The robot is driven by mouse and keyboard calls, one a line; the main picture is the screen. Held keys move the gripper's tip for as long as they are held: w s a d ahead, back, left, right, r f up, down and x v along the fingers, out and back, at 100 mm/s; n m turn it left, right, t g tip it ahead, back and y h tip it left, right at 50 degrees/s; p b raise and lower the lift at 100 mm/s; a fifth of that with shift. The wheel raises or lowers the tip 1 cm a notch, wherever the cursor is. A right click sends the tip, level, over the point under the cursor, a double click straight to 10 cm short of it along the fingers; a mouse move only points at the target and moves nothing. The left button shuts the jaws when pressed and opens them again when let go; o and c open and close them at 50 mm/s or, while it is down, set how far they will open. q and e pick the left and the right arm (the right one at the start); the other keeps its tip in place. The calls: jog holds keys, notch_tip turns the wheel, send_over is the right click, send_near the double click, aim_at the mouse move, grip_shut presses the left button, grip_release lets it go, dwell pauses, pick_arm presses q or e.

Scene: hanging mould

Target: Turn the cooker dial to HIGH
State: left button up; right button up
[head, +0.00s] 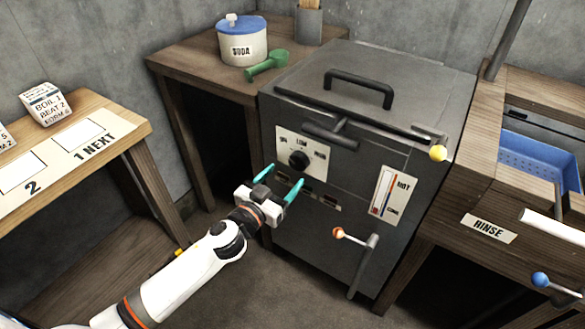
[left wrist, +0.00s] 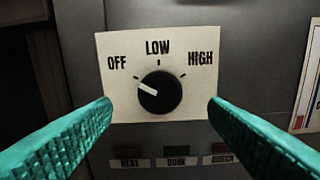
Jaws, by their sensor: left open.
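The black cooker dial (head: 299,159) sits on a pale plate on the front of the grey cooker (head: 330,125). In the left wrist view the dial (left wrist: 160,92) has a white pointer turned up and left, toward OFF. The plate (left wrist: 115,45) reads OFF, LOW and HIGH from left to right. My left gripper (head: 281,188) is open and empty, a little below the dial in the head view. In the left wrist view its two teal fingers stand apart on either side of the dial, not touching it. My right gripper is not in view.
Below the dial are small labelled buttons (left wrist: 176,155). A SODA pot (head: 241,45) and green scoop (head: 266,66) stand on the left table.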

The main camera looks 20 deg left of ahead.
aim_at(296, 164)
pick_arm(q)
jog(key=x, duration=0.5)
jog(key=c, duration=1)
